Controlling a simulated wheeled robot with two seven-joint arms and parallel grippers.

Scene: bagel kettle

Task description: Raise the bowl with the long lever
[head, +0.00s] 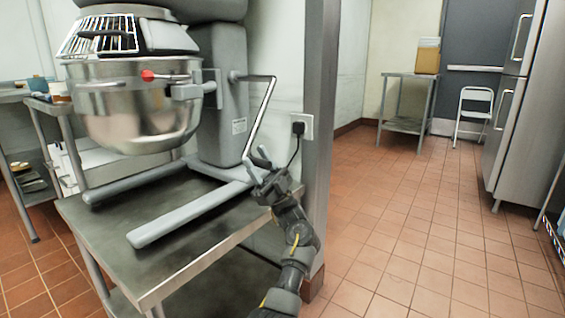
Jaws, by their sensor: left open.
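The steel mixing bowl (140,105) hangs on the large grey stand mixer (222,95), clear of the table below it. The long lever (263,115) is a bent metal rod. It leaves the right side of the mixer column, turns and slopes down toward my left gripper. My left gripper (257,163) is open at the lower end of the lever, above the table's right edge. Its fingers are close to the rod; I cannot tell whether they touch it or lie around it. My right gripper is out of view.
The mixer's feet (190,213) rest on a steel table (222,230). A grey post (321,120) and a wall outlet with a plug (299,127) are right of the lever. Open tiled floor (415,220) lies farther right, before a steel refrigerator (515,110).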

